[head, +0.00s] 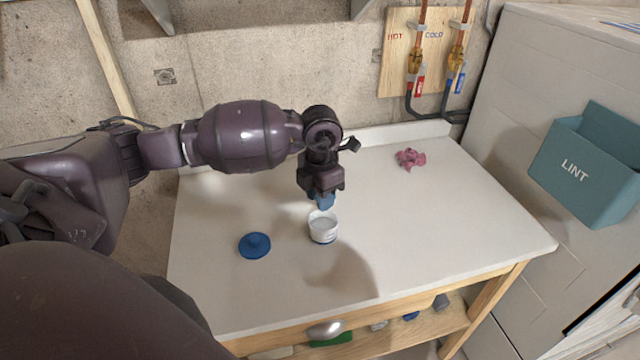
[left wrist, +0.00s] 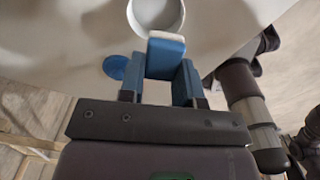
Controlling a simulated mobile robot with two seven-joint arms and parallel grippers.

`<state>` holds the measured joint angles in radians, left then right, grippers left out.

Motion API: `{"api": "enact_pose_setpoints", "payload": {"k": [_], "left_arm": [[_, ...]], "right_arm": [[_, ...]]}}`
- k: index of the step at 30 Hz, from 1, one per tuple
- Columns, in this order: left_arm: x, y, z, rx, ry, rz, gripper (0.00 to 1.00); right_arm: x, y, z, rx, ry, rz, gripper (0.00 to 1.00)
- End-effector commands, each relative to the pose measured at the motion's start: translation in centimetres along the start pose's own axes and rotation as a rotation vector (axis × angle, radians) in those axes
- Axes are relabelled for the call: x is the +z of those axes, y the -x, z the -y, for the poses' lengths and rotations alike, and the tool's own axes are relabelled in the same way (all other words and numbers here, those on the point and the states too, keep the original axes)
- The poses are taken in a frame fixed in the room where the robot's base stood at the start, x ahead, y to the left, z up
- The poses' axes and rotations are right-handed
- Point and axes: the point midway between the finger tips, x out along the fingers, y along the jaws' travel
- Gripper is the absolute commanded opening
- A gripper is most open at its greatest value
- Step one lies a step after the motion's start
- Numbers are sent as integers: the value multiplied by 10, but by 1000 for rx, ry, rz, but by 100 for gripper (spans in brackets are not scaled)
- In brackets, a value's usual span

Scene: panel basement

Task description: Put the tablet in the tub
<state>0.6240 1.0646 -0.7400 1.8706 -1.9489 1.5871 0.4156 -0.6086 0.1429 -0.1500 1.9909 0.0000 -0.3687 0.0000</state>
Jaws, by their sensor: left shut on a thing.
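My left gripper (head: 324,198) is shut on the tablet, just above and slightly behind the tub in the head view. The tablet (left wrist: 166,56) is a small blue block with a pale end, held between the blue fingers in the left wrist view. In the head view, tablet and fingertips blend together. The tub (head: 323,232) is a small white open cup standing upright on the worktop; its rim also shows in the left wrist view (left wrist: 133,20). The tablet appears outside the tub, near its rim. My right gripper is not in view.
A blue lid (head: 255,246) with a knob lies on the white worktop (head: 440,235), left of the tub. A crumpled pink cloth (head: 410,159) lies at the back right. A teal lint bin (head: 585,170) hangs on the right. The right part of the worktop is clear.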

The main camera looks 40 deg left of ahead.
Motion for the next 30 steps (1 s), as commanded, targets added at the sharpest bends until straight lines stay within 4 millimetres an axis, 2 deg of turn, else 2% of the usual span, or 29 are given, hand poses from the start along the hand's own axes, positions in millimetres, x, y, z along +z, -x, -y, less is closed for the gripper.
{"api": "enact_pose_setpoints", "payload": {"k": [4,11,30], "left_arm": [[0,4,-4,-1,86,2,9],[0,1,-4,-1,106,1,9],[0,-37,-4,-2,102,0,9]], "right_arm": [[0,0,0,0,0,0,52],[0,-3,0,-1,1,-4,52],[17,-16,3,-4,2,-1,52]]}}
